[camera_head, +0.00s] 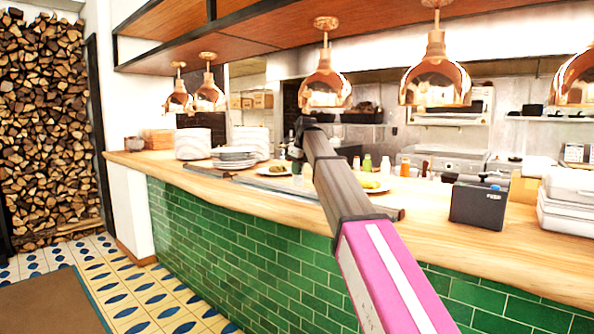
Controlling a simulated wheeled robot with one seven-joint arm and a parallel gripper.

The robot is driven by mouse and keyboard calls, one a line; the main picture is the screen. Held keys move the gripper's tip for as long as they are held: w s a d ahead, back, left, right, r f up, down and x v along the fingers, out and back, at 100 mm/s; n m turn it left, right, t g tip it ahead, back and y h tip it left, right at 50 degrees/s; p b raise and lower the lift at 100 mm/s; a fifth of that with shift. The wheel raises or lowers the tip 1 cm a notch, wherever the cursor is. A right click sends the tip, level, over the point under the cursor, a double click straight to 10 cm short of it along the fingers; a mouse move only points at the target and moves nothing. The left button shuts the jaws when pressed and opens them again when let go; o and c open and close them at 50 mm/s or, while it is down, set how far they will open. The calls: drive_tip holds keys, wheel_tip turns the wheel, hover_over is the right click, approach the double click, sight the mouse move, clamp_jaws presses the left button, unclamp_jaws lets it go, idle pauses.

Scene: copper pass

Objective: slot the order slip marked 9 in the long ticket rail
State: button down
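No order slip marked 9 can be made out in this view. A long, flat grey strip (268,187) lies along the front of the wooden counter, left of my arm; it may be the ticket rail, but I cannot tell for sure. My arm, pink near the camera and dark grey beyond, reaches up from the lower right across the counter. Its dark far end stands above the counter in the middle of the picture. I see no gripper fingers; they are hidden behind the arm or too small to tell.
The wooden counter (470,223) tops a green tiled wall. Plate stacks (193,144) stand at left, a plate with food (273,170) mid-counter. A dark box (478,204) and white containers (568,200) stand right. Copper lamps (436,82) hang above. Tiled floor lies open at left.

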sight(297, 178)
drive_tip(key=shift+f, duration=1.75)
idle(1.7)
drive_tip(key=c, duration=0.8)
unclamp_jaws()
drive_tip(key=shift+r, duration=0.1)
drive_tip(key=shift+r, duration=2.9)
